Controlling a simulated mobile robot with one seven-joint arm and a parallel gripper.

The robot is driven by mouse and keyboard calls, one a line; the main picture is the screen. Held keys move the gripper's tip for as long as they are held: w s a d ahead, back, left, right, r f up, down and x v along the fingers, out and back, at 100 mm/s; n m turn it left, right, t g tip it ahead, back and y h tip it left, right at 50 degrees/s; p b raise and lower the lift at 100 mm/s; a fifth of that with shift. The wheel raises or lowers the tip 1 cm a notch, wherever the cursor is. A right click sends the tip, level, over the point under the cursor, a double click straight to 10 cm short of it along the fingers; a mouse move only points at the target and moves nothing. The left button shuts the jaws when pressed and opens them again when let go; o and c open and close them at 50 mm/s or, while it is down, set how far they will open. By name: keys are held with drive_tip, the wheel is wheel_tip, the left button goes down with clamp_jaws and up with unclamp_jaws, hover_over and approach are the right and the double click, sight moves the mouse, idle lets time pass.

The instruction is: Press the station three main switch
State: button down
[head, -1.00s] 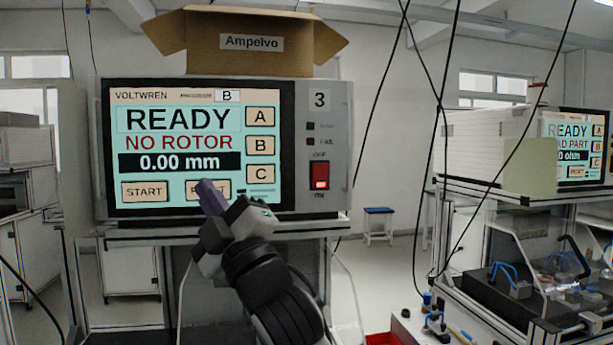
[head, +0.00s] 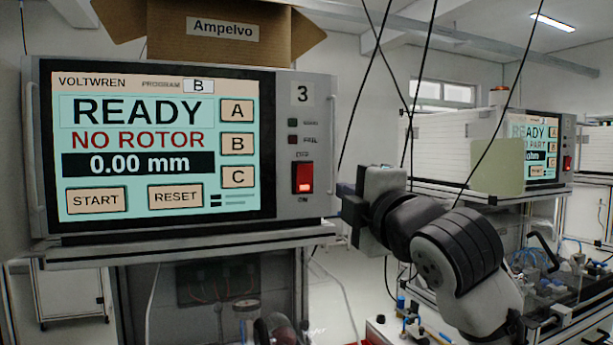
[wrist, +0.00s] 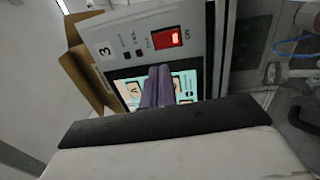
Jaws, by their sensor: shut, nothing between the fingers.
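The station three main switch (head: 303,178) is a red rocker with a lit lower part, on the grey panel right of the screen, under the label 3 (head: 302,94). My gripper (head: 345,190) is just right of the switch in the head view, its fingers largely hidden by the wrist. In the wrist view, its purple fingers (wrist: 158,88) are shut and empty, pointing at the panel. The switch (wrist: 167,38) shows above the fingertips there, apart from them in the picture. The screen (head: 155,145) reads READY, NO ROTOR, 0.00 mm.
An open cardboard box (head: 222,35) sits on top of the station. A second station with its own screen (head: 533,148) and red switch stands at the right. Black cables (head: 365,85) hang in front of it. A metal handle (head: 337,150) lines the panel's right edge.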

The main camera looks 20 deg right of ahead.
drive_tip(key=p, duration=0.5)
approach(307, 170)
drive_tip(key=w, duration=0.5)
drive_tip(key=shift+w+r, duration=0.15)
drive_tip(key=shift+r, duration=0.2)
drive_tip(key=shift+w, duration=0.75)
drive_tip(key=shift+w+r+p, duration=0.15)
drive_tip(key=shift+w+p, duration=0.1)
drive_tip(key=shift+p, duration=0.05)
drive_tip(key=shift+s, duration=0.1)
drive_tip(key=shift+a, duration=0.15)
